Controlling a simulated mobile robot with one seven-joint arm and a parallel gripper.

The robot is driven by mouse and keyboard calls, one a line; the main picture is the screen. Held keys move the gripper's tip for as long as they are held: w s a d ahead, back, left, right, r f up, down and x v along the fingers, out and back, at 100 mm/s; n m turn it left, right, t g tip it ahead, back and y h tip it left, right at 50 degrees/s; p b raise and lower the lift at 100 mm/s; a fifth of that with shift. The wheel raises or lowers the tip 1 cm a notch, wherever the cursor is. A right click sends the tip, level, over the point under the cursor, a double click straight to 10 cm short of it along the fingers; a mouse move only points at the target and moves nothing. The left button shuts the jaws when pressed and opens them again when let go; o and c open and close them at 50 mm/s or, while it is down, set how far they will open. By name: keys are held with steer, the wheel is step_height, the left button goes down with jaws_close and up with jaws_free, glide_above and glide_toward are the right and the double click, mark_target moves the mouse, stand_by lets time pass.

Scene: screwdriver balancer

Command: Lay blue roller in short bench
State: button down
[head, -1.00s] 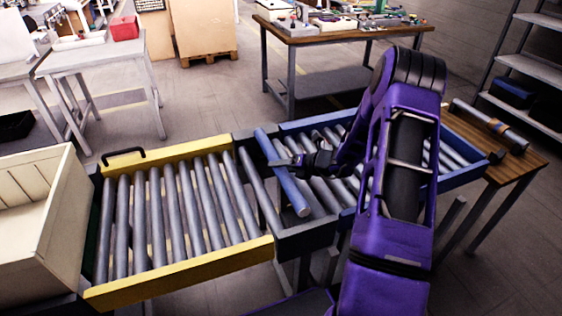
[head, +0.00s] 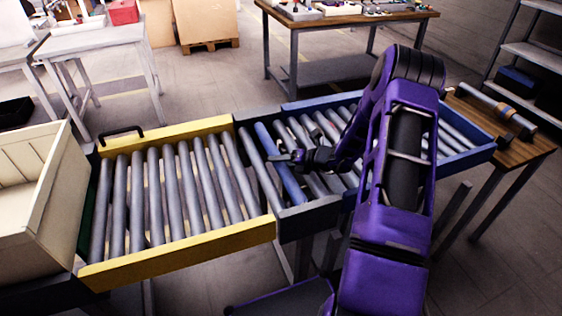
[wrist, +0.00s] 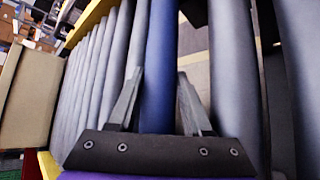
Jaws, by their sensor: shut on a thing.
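The blue roller (head: 290,183) lies lengthwise in the dark-framed conveyor section (head: 308,220), between grey rollers and about level with them. I take this section to be the short bench, but no label shows. My gripper (head: 277,158) is shut on the roller near its middle, reaching in from the right. In the wrist view, the blue roller (wrist: 158,50) runs between the two fingers of my gripper (wrist: 160,85), with grey rollers on both sides. Whether its ends sit fully in the side rails cannot be told.
A yellow-framed roller section (head: 180,253) adjoins on the left, with a cream bin (head: 35,200) at its end. A blue-railed section (head: 465,160) continues right. A wooden table (head: 525,148) at the far right holds a grey roller (head: 485,95).

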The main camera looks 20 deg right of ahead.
steer(key=shift+s+d+f, duration=0.2)
steer(key=shift+d+f, duration=0.15)
steer(key=shift+d, duration=0.25)
steer(key=shift+c, duration=1.6)
jaws_free()
steer(key=shift+s+f, duration=0.1)
steer(key=shift+o, duration=0.4)
steer(key=shift+d, duration=0.1)
steer(key=v, duration=0.5)
steer(key=p+v, duration=0.1)
steer(key=v, duration=0.4)
steer(key=r+v, duration=0.1)
steer(key=v, duration=0.5)
steer(key=shift+a+p, duration=0.3)
steer(key=shift+a, duration=0.1)
steer(key=shift+s+d+r, duration=0.15)
steer(key=shift+s+r, duration=0.05)
steer(key=shift+s, duration=0.1)
